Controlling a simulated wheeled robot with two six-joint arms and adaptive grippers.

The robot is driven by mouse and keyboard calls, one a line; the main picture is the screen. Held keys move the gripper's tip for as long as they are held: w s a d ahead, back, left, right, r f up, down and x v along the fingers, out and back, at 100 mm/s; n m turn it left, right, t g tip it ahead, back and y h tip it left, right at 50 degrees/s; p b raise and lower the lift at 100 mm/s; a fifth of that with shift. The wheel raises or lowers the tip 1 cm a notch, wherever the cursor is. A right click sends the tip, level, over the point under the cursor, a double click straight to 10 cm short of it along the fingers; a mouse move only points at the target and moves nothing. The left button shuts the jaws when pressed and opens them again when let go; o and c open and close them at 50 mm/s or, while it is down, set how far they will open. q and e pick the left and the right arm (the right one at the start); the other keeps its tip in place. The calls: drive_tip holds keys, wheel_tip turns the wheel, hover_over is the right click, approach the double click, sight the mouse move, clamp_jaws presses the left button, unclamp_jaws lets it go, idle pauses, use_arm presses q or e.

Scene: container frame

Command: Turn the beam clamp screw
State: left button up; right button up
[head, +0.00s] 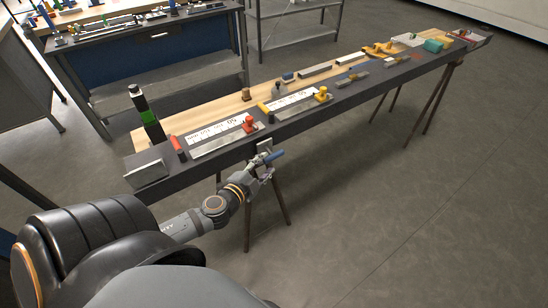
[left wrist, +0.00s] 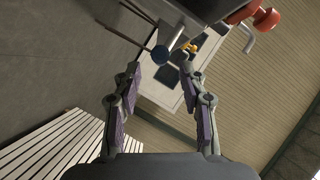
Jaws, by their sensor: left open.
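A grey metal clamp (head: 264,146) sits on the front edge of the long dark beam (head: 330,103). A blue handle (head: 277,157) sticks out below it, at my left gripper (head: 264,171). Part of the clamp is hidden by the beam and gripper. My right gripper is not in view.
A red clamp knob (head: 249,124) and a yellow one (head: 321,94) stand on top of the beam near metal plates. Trestle legs (head: 281,200) are below. The floor at right is clear.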

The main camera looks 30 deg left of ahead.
sight(271, 160)
use_arm(q)
drive_tip(key=p+x, duration=0.2)
drive_tip(key=x, duration=0.3)
drive_tip(key=shift+w+r, duration=0.15)
drive_tip(key=shift+w, duration=0.35)
drive_tip(key=shift+s+f, duration=0.1)
drive_tip(key=shift+f, duration=0.2)
clamp_jaws()
